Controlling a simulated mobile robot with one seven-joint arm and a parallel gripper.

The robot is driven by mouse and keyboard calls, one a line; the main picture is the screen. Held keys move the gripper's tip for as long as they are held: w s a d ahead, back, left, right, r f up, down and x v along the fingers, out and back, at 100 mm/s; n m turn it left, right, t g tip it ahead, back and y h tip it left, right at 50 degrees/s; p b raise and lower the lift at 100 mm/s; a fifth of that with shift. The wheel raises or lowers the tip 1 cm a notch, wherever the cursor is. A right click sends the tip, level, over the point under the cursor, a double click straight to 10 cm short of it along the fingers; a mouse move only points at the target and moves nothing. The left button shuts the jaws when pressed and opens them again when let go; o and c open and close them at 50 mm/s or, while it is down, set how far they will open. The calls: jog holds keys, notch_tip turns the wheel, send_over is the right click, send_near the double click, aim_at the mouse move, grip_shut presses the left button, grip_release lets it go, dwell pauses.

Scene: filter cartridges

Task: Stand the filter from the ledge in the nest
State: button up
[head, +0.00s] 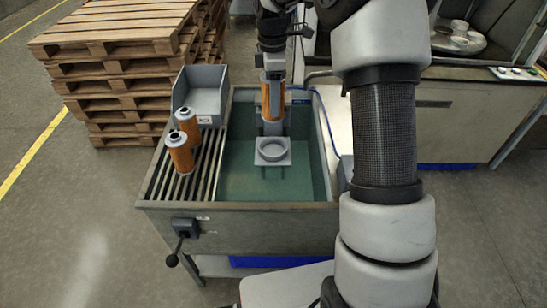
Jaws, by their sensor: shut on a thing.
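My gripper (272,78) is shut on an orange filter (266,100) and holds it upright over the sink, above and behind the nest in the picture. The grey nest (258,157), a square plate with a round raised ring, stands in the green-floored basin and its ring looks empty. A grey block shows just under the held filter; I cannot tell whether it belongs to the filter or to the nest's mount. Two more orange filters with grey caps, a front one (180,157) and a rear one (188,124), stand upright on the slatted ledge (158,187) at the left.
A grey bin (205,95) sits at the ledge's back end. The basin (240,187) has raised metal walls, and its floor around the nest is clear. A lever (182,237) sticks out at the front. Stacked pallets (115,50) stand behind left, a counter (470,120) at right.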

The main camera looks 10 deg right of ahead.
jog(key=w+f+n+b, duration=0.25)
jog(key=w+n, duration=0.25)
jog(key=n, duration=0.3)
jog(key=f, duration=0.5)
jog(key=f+b, duration=0.1)
jog(key=f, duration=0.5)
jog(key=f+b, duration=0.1)
jog(key=f, duration=0.4)
jog(key=shift+s+d+f, duration=0.1)
jog(key=shift+d+f, duration=0.25)
jog(key=shift+d, duration=0.05)
jog(key=shift+f, duration=0.35)
jog(key=o, duration=1.1)
